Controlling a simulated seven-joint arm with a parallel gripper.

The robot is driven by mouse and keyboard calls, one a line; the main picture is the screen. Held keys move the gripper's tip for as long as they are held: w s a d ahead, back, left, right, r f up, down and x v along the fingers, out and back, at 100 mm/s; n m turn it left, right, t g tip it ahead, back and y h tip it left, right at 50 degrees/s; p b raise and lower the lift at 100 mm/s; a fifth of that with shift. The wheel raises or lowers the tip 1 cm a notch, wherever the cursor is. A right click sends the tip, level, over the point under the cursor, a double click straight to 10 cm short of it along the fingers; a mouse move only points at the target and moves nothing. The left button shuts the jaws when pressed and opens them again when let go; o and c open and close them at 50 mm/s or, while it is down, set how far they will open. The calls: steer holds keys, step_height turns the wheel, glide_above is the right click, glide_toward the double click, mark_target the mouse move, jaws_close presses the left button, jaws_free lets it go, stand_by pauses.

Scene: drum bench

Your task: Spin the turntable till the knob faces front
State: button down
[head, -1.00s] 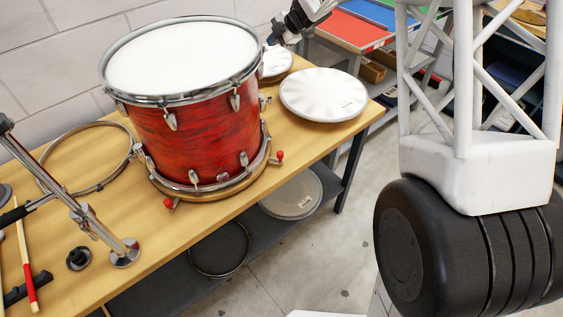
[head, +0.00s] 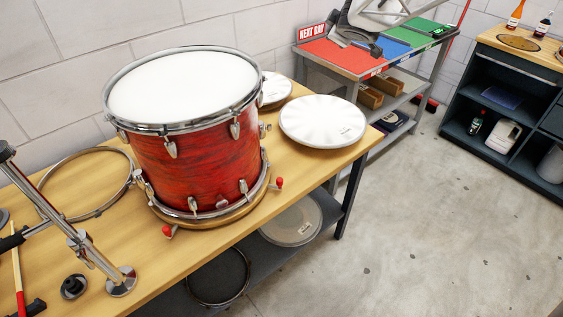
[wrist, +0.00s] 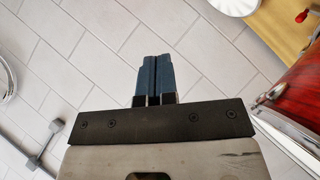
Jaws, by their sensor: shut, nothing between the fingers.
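A red drum (head: 190,165) with a white head stands upright on a round wooden turntable (head: 225,217) on the bench. One red-tipped knob (head: 279,183) sticks out at the turntable's right side. Another red tip (head: 169,231) shows at its front left. In the wrist view, my gripper (wrist: 154,60) is shut and empty, its blue fingertips together over the pale tiled wall. The drum's edge (wrist: 298,90) is at the right of that view, apart from the fingers, and a red knob (wrist: 301,16) shows above it.
A loose drumhead (head: 322,121) lies right of the drum, with a smaller round pad (head: 274,90) behind. A hoop (head: 85,184) and a chrome stand (head: 85,247) are at the left. A cart with a red tray (head: 330,57) stands beyond; the floor at right is open.

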steer(key=s+d+m+g+h, duration=0.15)
steer(key=s+d+m, duration=0.3)
steer(key=s, duration=0.45)
steer(key=s+d+m+g+h, duration=0.1)
steer(key=s+d+m+h, duration=0.2)
steer(key=s+d, duration=0.4)
steer(key=s+f+m+g, duration=0.2)
steer(key=s+f, duration=0.2)
steer(key=s, duration=0.6)
steer(key=s+f+m+g, duration=0.2)
steer(key=s+f, duration=0.2)
steer(key=s, duration=0.6)
steer(key=w+a+f+n+t+y, duration=0.25)
steer(key=a+f+n, duration=0.35)
steer(key=f, duration=0.4)
steer(key=w+a+f+n+t+y, duration=0.25)
steer(key=a+f+n, duration=0.3)
steer(key=f, duration=0.45)
steer(key=s+a+f+n+t+y, duration=0.4)
steer(key=s+a+f+n+y, duration=0.3)
steer(key=n, duration=0.3)
steer(key=shift+s+a+f+n, duration=0.25)
steer(key=shift+a+f+n, duration=0.15)
steer(key=shift+f, duration=0.2)
steer(key=shift+w, duration=0.15)
